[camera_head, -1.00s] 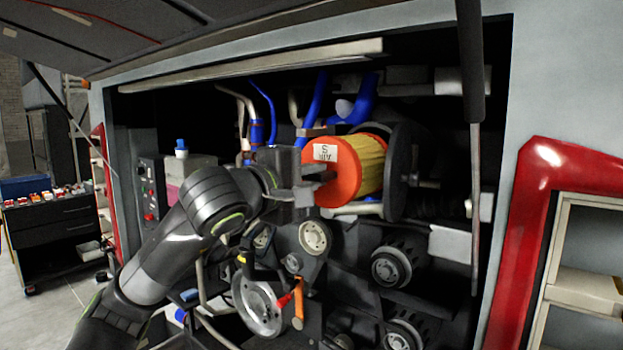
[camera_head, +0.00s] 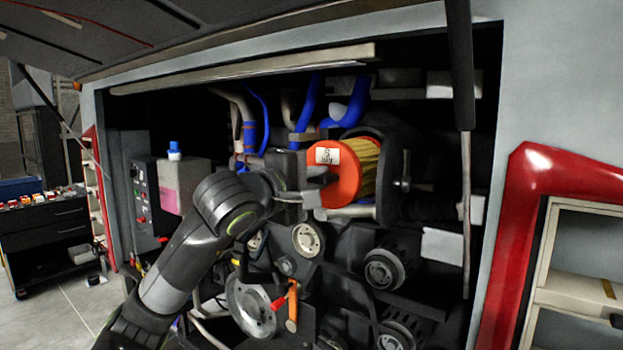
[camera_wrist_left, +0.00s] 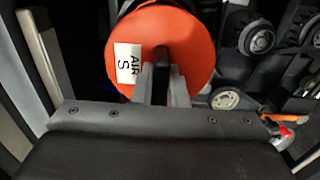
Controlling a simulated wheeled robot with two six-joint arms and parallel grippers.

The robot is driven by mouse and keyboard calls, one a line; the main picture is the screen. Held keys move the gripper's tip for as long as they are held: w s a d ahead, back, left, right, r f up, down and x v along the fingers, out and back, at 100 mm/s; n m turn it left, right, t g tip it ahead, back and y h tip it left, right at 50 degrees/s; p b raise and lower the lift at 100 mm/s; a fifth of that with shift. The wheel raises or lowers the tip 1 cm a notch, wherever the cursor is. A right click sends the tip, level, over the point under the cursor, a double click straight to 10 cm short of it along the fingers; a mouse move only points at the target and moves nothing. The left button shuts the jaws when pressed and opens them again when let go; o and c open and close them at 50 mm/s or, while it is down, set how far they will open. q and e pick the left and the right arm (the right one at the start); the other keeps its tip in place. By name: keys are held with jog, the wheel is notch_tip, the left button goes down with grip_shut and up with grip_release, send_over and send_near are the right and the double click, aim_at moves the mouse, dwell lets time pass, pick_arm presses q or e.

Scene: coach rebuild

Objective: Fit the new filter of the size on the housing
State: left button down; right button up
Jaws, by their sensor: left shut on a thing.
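The filter (camera_head: 347,186) has an orange end cap, yellow pleats and a white label. In the left wrist view the label on the filter (camera_wrist_left: 185,30) reads "AIR S". My left gripper (camera_head: 312,186) is shut on a dark grip at the middle of the orange end. The fingers also show in the left wrist view (camera_wrist_left: 163,88). The filter lies on its side, its far end at the dark round housing (camera_head: 393,180). I cannot tell how deep it sits in the housing, as that end is hidden. My right gripper is not in view.
Blue hoses (camera_head: 308,103) hang above the filter. Pulleys (camera_head: 387,269) and an orange-handled part (camera_head: 292,305) lie below. A strut (camera_head: 461,90) stands to the right. A dark cart (camera_head: 48,228) with small items is at far left.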

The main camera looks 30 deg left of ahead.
pick_arm(q)
jog(key=shift+w, duration=0.6)
jog(key=shift+w+d+p, duration=0.15)
jog(key=shift+w+d, duration=0.05)
jog(key=shift+w, duration=1.45)
jog(key=shift+w+d+p, duration=0.15)
jog(key=shift+w, duration=1.55)
jog(key=shift+w+d+p, duration=0.15)
jog(key=shift+w+p, duration=0.15)
jog(key=shift+w, duration=2)
jog(key=shift+w+d, duration=0.1)
jog(key=shift+w, duration=0.7)
jog(key=shift+w+d+f+p, duration=0.1)
jog(key=shift+w+p, duration=0.15)
jog(key=shift+w, duration=0.85)
jog(key=shift+w+d+f+p, duration=0.1)
jog(key=shift+w+p, duration=0.1)
jog(key=shift+w, duration=0.9)
jog(key=c, duration=1)
grip_release()
jog(key=shift+w+f, duration=0.1)
jog(key=shift+f, duration=0.05)
